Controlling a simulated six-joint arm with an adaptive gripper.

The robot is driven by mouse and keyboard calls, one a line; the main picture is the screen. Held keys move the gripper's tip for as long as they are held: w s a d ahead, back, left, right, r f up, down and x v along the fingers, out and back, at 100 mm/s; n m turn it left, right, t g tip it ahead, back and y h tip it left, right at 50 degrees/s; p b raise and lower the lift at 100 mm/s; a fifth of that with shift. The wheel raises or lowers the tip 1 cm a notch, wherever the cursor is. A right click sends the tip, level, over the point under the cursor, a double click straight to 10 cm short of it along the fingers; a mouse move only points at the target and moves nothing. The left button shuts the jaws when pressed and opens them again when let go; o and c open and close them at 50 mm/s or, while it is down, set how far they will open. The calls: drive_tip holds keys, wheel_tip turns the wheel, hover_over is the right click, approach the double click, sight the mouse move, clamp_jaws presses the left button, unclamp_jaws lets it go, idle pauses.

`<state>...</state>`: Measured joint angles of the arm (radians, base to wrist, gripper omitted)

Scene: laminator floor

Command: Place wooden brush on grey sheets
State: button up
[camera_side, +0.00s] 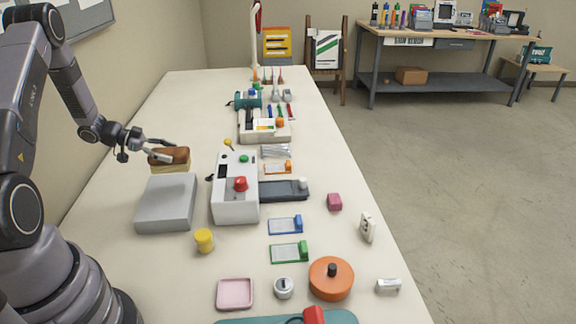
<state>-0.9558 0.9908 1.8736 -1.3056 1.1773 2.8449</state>
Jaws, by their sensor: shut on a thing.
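The wooden brush (174,153) has a brown top and a pale yellow underside. My gripper (168,149) reaches in from the left and is shut on its brown top. The brush is just behind the far edge of a light grey block-like stack (167,204), which looks like the grey sheets; separate sheets cannot be made out. The stack's top is bare. Whether the brush's underside touches the table is hard to tell.
A white machine (235,205) with a red knob stands close right of the grey stack. A yellow cylinder (204,240) stands in front. Several small items, a pink tray (235,293) and an orange disc (331,278) lie nearer. The table (110,225) is clear left of the stack.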

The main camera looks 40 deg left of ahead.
drive_tip(key=w+f, duration=0.1)
drive_tip(key=w+a+f, duration=0.1)
drive_tip(key=f, duration=0.1)
drive_tip(key=shift+w+a+f, duration=0.1)
drive_tip(key=shift+w+a, duration=0.05)
drive_tip(key=shift+a, duration=0.05)
drive_tip(key=shift+w+a+f, duration=0.1)
drive_tip(key=shift+f, duration=1.5)
drive_tip(key=shift+f, duration=0.15)
drive_tip(key=o, duration=1.2)
